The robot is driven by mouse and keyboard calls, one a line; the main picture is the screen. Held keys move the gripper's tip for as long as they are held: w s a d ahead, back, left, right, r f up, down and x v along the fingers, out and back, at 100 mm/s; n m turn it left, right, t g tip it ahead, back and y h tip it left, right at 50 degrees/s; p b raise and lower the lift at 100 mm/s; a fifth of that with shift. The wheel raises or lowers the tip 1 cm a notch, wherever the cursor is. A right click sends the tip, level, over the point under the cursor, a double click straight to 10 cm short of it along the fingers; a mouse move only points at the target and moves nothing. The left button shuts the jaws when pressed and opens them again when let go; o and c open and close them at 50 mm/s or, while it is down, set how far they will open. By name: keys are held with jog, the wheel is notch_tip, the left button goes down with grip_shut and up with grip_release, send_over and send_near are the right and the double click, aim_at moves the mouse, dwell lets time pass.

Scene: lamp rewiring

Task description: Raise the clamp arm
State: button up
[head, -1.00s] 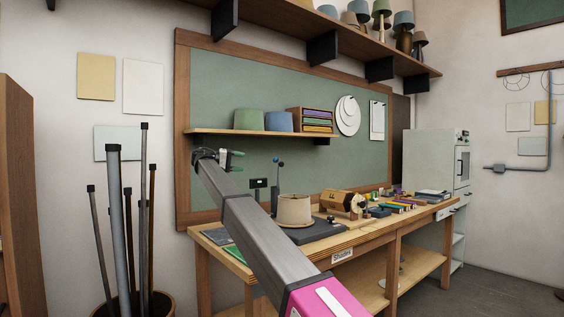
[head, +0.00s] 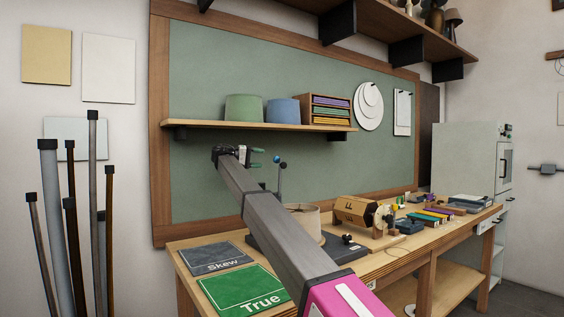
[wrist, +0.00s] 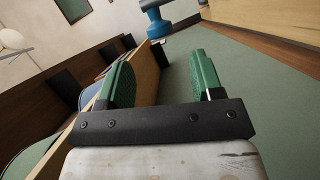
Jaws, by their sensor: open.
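The clamp fixture has a dark base (head: 262,246) on the bench. A thin upright rod with a blue ball end (head: 283,166) rises behind my arm; I take it for the clamp arm, though its lower part is hidden. A beige lampshade (head: 305,217) stands on the base, partly covered by my arm. My gripper (head: 258,155) is open and empty, with green fingers, left of the ball and just below the wall shelf. In the wrist view my gripper (wrist: 162,72) has nothing between its fingers. A blue stemmed piece (wrist: 155,22) lies beyond them; I cannot tell what it is.
The wooden shelf (head: 240,125) with a green shade (head: 243,108) and a blue shade (head: 283,110) is close above my gripper. Skew (head: 215,257) and True (head: 245,290) mats lie at the bench's left end. Poles (head: 92,180) stand at left.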

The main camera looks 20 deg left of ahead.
aim_at(280, 160)
jog(key=x, duration=1)
jog(key=shift+d, duration=0.1)
jog(key=shift+c, duration=0.2)
grip_shut()
jog(key=shift+n+h, duration=0.4)
jog(key=shift+n, duration=0.3)
jog(key=w+a, duration=0.1)
jog(key=w+a+f, duration=0.1)
jog(key=a, duration=0.1)
jog(key=shift+w+a, duration=0.15)
jog(key=shift+w, duration=0.25)
jog(key=shift+o, duration=0.2)
grip_release()
